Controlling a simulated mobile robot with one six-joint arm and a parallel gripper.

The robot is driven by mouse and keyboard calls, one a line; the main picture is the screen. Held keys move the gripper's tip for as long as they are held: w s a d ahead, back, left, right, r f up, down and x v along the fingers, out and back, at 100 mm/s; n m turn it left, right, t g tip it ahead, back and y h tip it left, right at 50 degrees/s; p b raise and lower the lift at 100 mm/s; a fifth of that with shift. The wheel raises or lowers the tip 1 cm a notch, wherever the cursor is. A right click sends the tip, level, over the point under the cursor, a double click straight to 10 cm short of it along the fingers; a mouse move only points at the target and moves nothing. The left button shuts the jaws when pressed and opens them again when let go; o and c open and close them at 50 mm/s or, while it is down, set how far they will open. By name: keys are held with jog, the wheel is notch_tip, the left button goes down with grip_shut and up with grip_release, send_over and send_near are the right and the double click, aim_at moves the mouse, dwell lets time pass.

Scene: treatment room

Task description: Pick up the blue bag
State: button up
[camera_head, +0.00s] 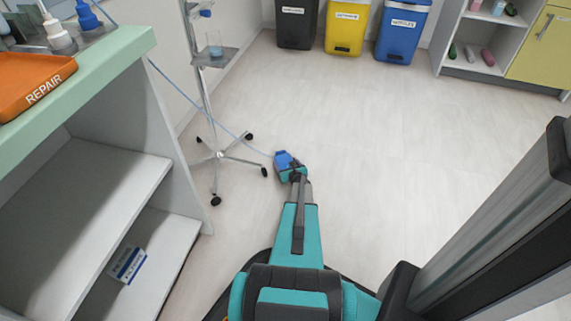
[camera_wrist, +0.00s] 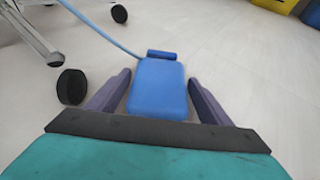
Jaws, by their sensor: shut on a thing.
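A smooth blue block-shaped thing (camera_wrist: 158,88), with a darker blue roll at its far end, sits between the two fingers of my gripper (camera_wrist: 158,92). I cannot tell for sure that it is the blue bag; no other bag shows. A light-blue cord (camera_wrist: 100,28) runs from its far end. In the head view, the blue thing (camera_head: 284,160) is at the tip of my gripper (camera_head: 293,170), over the floor to the right of a wheeled stand. My gripper is shut on it. Its underside is hidden.
The wheeled stand (camera_head: 222,155) is close on the left; the cord (camera_head: 205,115) passes by it to the counter (camera_head: 110,62). An orange tray (camera_head: 25,85) lies on the counter. Black (camera_head: 297,25), yellow (camera_head: 346,28) and blue bins (camera_head: 400,35) stand at the back. The floor on the right is clear.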

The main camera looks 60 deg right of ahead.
aim_at(286, 164)
jog(key=shift+r, duration=0.2)
jog(key=shift+r+p, duration=0.4)
jog(key=shift+r, duration=0.2)
jog(key=shift+s+a+r+p, duration=0.15)
jog(key=shift+r+p, duration=0.2)
jog(key=shift+r, duration=0.25)
jog(key=shift+s+a+r+p, duration=0.15)
jog(key=shift+r+p, duration=0.15)
jog(key=shift+r, duration=0.3)
jog(key=s+a, duration=0.2)
jog(key=a, duration=0.2)
jog(key=s+a+p, duration=0.1)
jog(key=s+a, duration=0.2)
jog(key=s+a+r+p, duration=0.1)
jog(key=s+a, duration=0.2)
jog(key=a, duration=0.1)
jog(key=shift+a, duration=0.35)
jog(key=shift+s+a+p, duration=0.3)
jog(key=shift+s+a, duration=0.05)
jog(key=shift+s, duration=0.1)
